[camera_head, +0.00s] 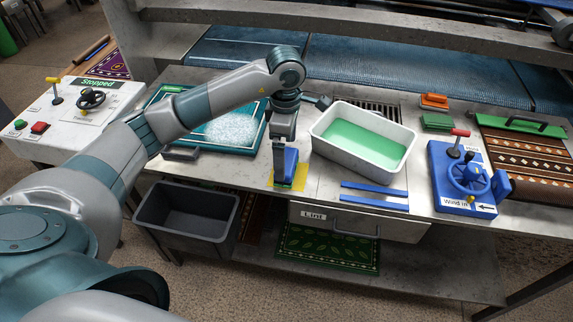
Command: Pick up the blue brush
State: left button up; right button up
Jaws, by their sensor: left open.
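The blue brush (291,164) stands on a yellow patch (273,182) near the front edge of the grey worktop, left of the white tub. My left arm reaches in from the left, and my left gripper (281,168) points down right at the brush. Its fingers are open and overlap the brush in this view. I cannot tell whether they touch it. Part of the brush is hidden behind the gripper. My right gripper is not in view.
A white tub of green liquid (323,127) stands right of the brush. Blue strips (375,196) lie in front of it. A teal tray with foam (258,139) is at left. A dark bin (180,225) stands below.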

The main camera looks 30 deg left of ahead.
aim_at(287, 160)
pick_arm(q)
jog(key=shift+f+p, duration=0.3)
notch_tip(287, 160, down, 3)
jog(key=shift+p, duration=0.75)
jog(key=shift+w+f, duration=0.1)
jog(key=shift+f, duration=0.4)
jog(key=c, duration=1.1)
jog(key=shift+r, duration=0.2)
